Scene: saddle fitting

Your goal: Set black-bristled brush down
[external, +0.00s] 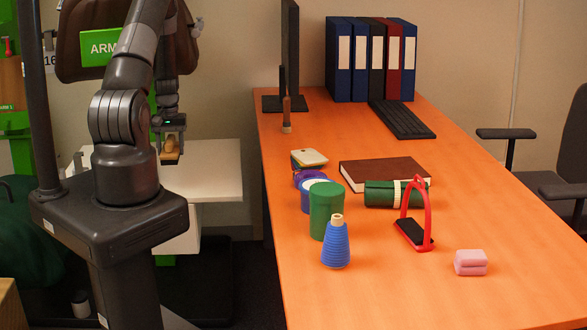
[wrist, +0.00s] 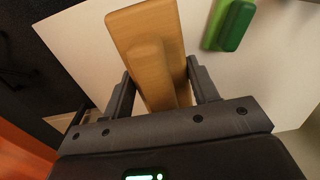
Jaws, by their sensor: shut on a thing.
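My gripper (external: 171,138) hangs over the left part of the room, above the white table (external: 218,180). It is shut on a wooden-backed brush (external: 170,153), with a dark layer, likely the black bristles, on its underside. In the wrist view the brush (wrist: 142,25) shows its pale wooden back and raised grip, between the two fingers (wrist: 160,85). The bristles are hidden there. The white table top (wrist: 90,45) lies below the brush. From these views I cannot tell how large the gap is, but the brush looks clear of the surface.
A green block-like item (wrist: 233,25) lies on the white top, beyond the brush. The orange desk (external: 470,200) on the right holds a green canister (external: 326,210), a blue ribbed cone (external: 336,247), a red stirrup (external: 430,215) and a pink block (external: 470,262). Bare white surface shows around the brush.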

